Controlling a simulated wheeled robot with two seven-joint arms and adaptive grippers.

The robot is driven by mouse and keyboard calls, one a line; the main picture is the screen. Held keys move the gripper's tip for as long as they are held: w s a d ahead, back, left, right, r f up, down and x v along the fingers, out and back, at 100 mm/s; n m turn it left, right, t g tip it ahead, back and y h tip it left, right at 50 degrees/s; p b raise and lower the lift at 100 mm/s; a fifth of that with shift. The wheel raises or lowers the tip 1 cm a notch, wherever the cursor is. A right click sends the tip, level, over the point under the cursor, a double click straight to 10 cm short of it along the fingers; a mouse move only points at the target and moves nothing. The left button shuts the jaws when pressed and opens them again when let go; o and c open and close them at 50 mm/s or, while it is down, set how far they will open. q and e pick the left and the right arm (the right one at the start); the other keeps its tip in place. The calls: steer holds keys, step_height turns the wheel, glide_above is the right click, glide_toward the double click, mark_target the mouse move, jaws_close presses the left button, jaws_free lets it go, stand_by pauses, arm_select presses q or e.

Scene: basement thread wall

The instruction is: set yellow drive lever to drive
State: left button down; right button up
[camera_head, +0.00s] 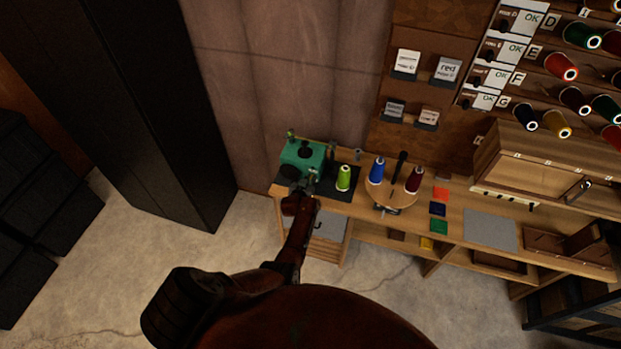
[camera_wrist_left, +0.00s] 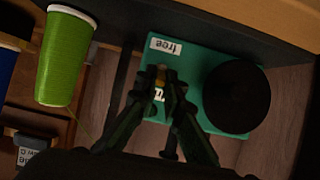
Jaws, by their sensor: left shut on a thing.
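The teal winding machine (camera_head: 303,155) stands at the left end of the wooden bench. In the wrist view its teal face (camera_wrist_left: 205,55) carries a white label reading "free" (camera_wrist_left: 166,46) and a second label, mostly hidden behind my fingers. A round black part (camera_wrist_left: 236,97) sits on the face to the right. My left gripper (camera_head: 306,186) is at the front of the machine. In the wrist view its fingertips (camera_wrist_left: 160,80) are closed around the small yellow lever (camera_wrist_left: 160,76), just beside the "free" label. Most of the lever is hidden. My right gripper is not in view.
A lime-green thread cone (camera_head: 344,178) stands right of the machine, close to my left gripper; it also shows in the wrist view (camera_wrist_left: 66,58). A blue cone (camera_head: 377,171) and a dark red cone stand on a round wooden stand (camera_head: 393,200). Thread racks fill the right wall.

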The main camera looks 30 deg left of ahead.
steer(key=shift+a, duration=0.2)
arm_select(q)
steer(key=c, duration=2)
jaws_free()
steer(key=shift+c, duration=0.2)
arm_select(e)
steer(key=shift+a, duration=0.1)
arm_select(q)
steer(key=v, duration=0.7)
steer(key=shift+s, duration=0.2)
steer(key=shift+r, duration=0.15)
